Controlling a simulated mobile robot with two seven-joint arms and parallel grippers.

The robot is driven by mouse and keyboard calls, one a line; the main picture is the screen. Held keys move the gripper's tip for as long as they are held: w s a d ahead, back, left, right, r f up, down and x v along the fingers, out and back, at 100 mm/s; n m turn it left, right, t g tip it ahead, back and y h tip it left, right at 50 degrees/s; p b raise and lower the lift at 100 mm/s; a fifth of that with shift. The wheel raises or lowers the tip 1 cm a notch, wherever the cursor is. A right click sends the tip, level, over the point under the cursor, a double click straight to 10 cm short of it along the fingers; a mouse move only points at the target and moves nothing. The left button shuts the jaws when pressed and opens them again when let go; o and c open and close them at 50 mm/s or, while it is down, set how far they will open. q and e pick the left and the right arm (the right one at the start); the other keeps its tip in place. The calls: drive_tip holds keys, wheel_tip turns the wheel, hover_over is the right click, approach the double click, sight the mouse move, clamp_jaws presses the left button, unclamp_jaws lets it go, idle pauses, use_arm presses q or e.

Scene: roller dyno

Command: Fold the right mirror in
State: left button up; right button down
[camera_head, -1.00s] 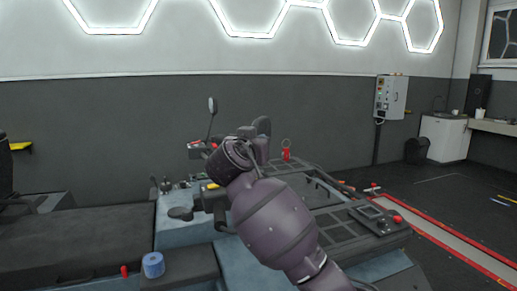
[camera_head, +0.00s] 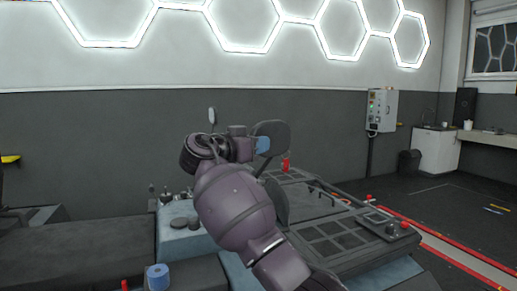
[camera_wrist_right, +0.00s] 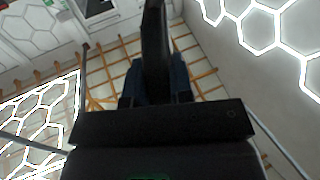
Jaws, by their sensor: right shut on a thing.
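The right mirror (camera_head: 272,134) is a dark rounded plate at the middle of the head view, seen beside my gripper. My right gripper (camera_head: 263,145), with blue fingertips, is shut on the mirror's edge. In the right wrist view the mirror (camera_wrist_right: 155,40) stands as a thin dark upright plate between the blue fingers of my right gripper (camera_wrist_right: 156,82). My right arm hides part of the vehicle behind it. A second, smaller mirror (camera_head: 212,115) stands on a stalk farther back. My left gripper is not in view.
A red extinguisher-like object (camera_head: 285,163) shows just right of the mirror. The dark grated platform (camera_head: 335,235) extends to the right front. A control cabinet (camera_head: 382,110) hangs on the far wall. Open floor lies to the right.

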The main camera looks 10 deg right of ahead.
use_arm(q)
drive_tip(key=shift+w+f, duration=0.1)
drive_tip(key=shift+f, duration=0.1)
use_arm(e)
drive_tip(key=shift+w+m+g, duration=0.1)
drive_tip(key=shift+m+g, duration=0.2)
drive_tip(key=shift+g, duration=0.1)
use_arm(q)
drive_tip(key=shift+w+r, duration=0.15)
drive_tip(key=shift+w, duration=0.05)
use_arm(e)
drive_tip(key=shift+r, duration=0.1)
drive_tip(key=c, duration=1)
unclamp_jaws()
drive_tip(key=shift+a, duration=0.1)
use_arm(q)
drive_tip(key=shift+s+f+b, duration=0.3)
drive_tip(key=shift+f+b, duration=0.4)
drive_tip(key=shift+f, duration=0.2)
use_arm(e)
drive_tip(key=v, duration=1)
drive_tip(key=shift+a+f, duration=0.2)
drive_tip(key=shift+a, duration=0.15)
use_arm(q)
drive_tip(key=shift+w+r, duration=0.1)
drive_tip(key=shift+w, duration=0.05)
